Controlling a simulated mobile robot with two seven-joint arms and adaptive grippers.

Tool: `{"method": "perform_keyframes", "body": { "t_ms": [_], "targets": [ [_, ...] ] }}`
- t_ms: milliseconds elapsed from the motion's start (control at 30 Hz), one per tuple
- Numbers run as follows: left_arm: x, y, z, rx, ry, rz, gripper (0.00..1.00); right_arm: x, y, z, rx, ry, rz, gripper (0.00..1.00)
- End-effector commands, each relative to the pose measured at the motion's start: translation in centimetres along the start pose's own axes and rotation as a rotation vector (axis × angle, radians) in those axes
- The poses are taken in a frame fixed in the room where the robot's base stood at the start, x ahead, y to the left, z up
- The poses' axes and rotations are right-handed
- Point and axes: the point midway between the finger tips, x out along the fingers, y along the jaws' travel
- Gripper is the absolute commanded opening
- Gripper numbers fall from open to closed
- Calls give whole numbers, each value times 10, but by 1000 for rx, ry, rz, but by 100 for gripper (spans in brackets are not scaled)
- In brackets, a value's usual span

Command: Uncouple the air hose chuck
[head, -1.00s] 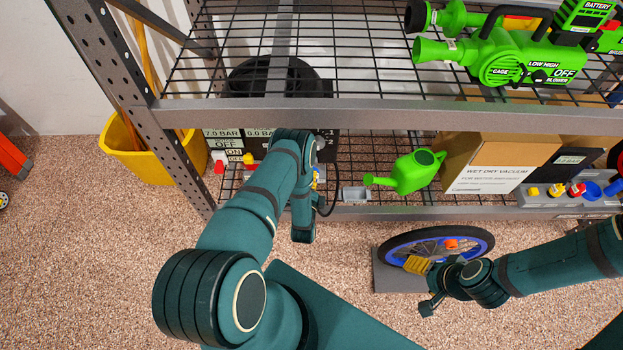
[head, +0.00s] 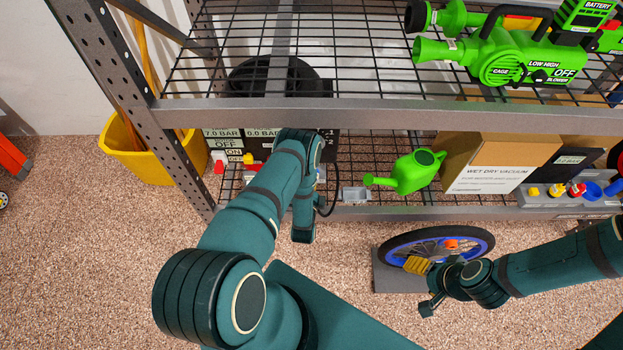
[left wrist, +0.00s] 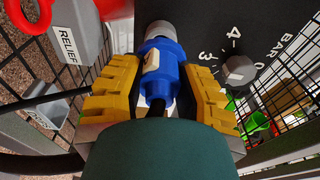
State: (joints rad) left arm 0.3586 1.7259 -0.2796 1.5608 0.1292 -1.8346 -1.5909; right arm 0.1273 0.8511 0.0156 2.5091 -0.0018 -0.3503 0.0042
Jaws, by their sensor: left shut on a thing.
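The air hose chuck is a blue body with a pale tab (left wrist: 165,70), in the middle of the left wrist view. Its far end meets a grey metal fitting (left wrist: 160,31) on the black panel (left wrist: 205,22); I cannot tell whether it is latched. My left gripper (left wrist: 155,88) has its yellow ribbed fingers on both sides of the chuck and is shut on it. In the head view my left arm hides the chuck and these fingers. My right gripper (head: 425,286) is at the lower right, by the wheel, with fingers apart and nothing seen between them.
A knob (left wrist: 238,69) marked in bar is right of the chuck; a grey RELIEF part (left wrist: 78,25) with a red ring is left. A green watering can (head: 415,172) and cardboard box (head: 500,150) share the lower shelf. The shelf's front beam (head: 400,118) runs above my left wrist.

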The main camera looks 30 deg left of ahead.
Motion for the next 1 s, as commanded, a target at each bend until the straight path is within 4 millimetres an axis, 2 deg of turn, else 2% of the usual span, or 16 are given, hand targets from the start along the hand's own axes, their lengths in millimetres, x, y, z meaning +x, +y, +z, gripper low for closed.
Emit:
{"method": "perform_keyframes", "body": {
  "t_ms": [367,1000],
  "targets": [
    [1,0,0,1,0,0,0,1,0,0,0,0,0,66],
    [15,0,2,1,1,-1,0,7,3,1,0,0,0,66]
  ]
}}
